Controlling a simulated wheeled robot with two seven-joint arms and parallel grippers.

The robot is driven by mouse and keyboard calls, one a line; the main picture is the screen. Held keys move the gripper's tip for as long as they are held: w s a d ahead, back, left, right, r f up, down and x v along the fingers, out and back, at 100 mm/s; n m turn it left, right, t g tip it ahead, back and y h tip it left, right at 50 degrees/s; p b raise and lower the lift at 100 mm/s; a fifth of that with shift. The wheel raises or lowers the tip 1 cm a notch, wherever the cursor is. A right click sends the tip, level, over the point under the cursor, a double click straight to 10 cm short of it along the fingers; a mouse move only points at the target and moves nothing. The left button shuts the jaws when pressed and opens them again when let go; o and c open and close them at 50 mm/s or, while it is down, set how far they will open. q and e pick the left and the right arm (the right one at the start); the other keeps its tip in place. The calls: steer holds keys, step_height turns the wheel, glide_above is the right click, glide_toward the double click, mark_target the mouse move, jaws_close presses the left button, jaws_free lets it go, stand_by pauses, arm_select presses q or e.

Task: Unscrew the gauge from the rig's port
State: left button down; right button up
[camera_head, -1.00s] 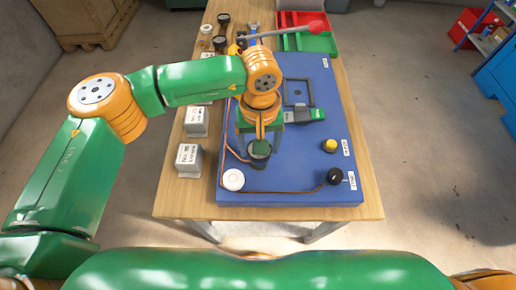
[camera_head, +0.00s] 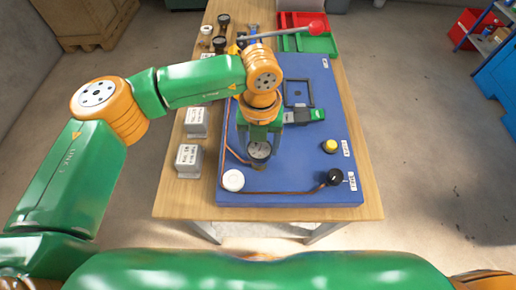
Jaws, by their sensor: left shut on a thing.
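The gauge (camera_head: 259,151), with a round pale face and dark rim, is at the near left part of the blue rig (camera_head: 305,165). My left gripper (camera_head: 260,143) reaches down over it from above and is shut on it. The port under the gauge is hidden, so I cannot tell whether the gauge is still seated in it. My right gripper is not in view.
A white round cap (camera_head: 233,180), a yellow knob (camera_head: 329,146) and a black knob (camera_head: 334,177) sit on the rig. A copper pipe runs along its near edge. Labelled grey blocks (camera_head: 189,160) stand on the wood at left. Red and green trays (camera_head: 308,42) lie at the back.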

arm_select(q)
steer(key=n, duration=1.2)
steer(key=shift+r, duration=0.1)
steer(key=shift+r+p, duration=1.75)
steer(key=shift+r, duration=1.3)
